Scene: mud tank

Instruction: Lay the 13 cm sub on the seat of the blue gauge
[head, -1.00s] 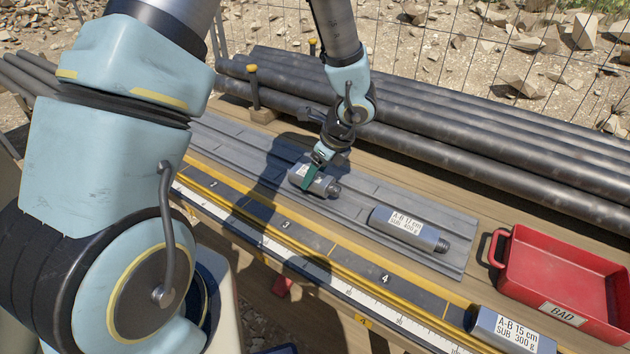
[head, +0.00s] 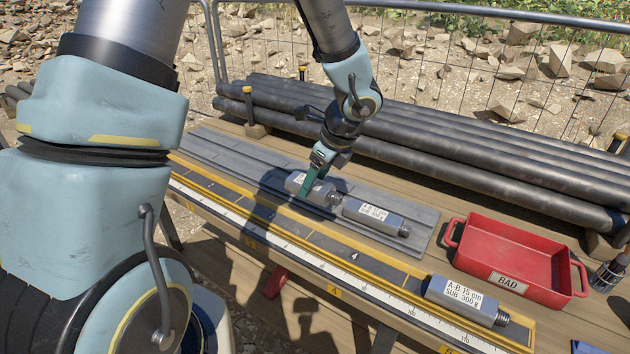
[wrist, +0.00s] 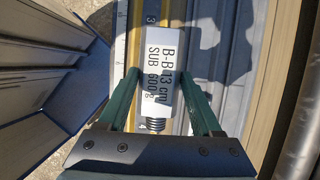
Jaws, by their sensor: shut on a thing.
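The grey sub labelled B-B 13 cm, 600 g (wrist: 160,72) lies lengthwise between the two green fingers of my gripper (wrist: 159,84), with its threaded end towards the palm. In the head view my gripper (head: 309,187) is shut on this sub (head: 297,181) over the grey grooved rack (head: 215,149). I cannot tell how much air is under it. A small blue piece (head: 588,347) shows at the bottom right edge; whether it belongs to the blue gauge I cannot tell. No gauge seat is clearly visible.
A sub labelled A-B (head: 376,217) lies on the rack, close right of the held one. A 15 cm A-B sub (head: 464,298) lies on the yellow-edged measuring trough (head: 330,245). A red BAD tray (head: 478,228) stands at right. Long dark pipes (head: 450,150) lie behind.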

